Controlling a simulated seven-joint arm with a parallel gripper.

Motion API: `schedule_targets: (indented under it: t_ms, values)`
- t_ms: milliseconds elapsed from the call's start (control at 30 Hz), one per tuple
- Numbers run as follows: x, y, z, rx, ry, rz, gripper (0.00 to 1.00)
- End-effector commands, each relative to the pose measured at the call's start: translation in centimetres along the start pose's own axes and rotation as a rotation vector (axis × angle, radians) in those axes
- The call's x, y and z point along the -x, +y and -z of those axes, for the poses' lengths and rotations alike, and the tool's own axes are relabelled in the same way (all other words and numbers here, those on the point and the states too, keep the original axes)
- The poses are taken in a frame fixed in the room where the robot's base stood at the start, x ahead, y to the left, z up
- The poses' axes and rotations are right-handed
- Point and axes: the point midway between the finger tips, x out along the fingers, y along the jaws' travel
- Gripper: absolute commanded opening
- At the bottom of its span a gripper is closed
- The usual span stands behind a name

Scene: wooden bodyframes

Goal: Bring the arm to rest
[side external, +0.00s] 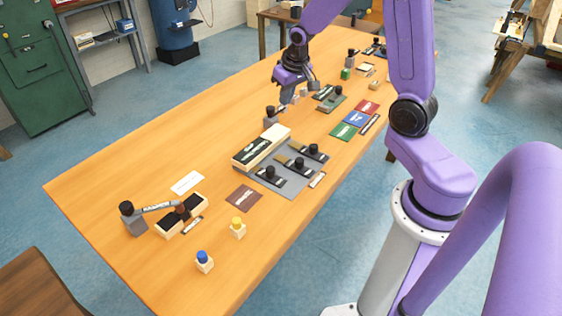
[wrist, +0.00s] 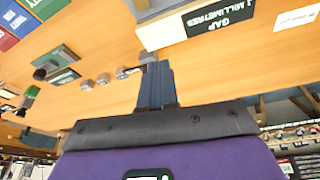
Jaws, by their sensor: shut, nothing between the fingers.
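My gripper (side external: 288,98) hangs above the far half of the wooden table, at the end of my purple arm. In the wrist view its dark fingers (wrist: 157,68) are together with nothing between them. In that view the fingertips overlap the table and end close below a pale block (wrist: 163,30); I cannot tell the real distance. In the side view a grey stand with a black knob (side external: 270,116) is just below and left of the gripper.
A long pale box (side external: 262,147) and a grey mat (side external: 295,183) with black-knobbed pieces lie mid-table. Red, blue and green cards (side external: 355,118) lie to the right. A twin-well tray (side external: 181,216), yellow-topped block (side external: 238,228) and blue-topped block (side external: 204,262) are near.

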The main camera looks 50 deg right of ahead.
Motion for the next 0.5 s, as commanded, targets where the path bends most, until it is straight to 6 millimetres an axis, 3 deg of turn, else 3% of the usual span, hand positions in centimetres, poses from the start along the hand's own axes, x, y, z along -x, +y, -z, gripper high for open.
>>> schedule_targets:
  t_ms: [33,200,500]
  values:
    - [0.8,-1.6,-0.8,0.06,-0.006,0.015,0.0]
    - [3.2,-6.0,-4.1,0.249,-0.038,0.059,0.0]
    - [7.5,-11.1,-11.7,0.592,-0.095,0.133,0.0]
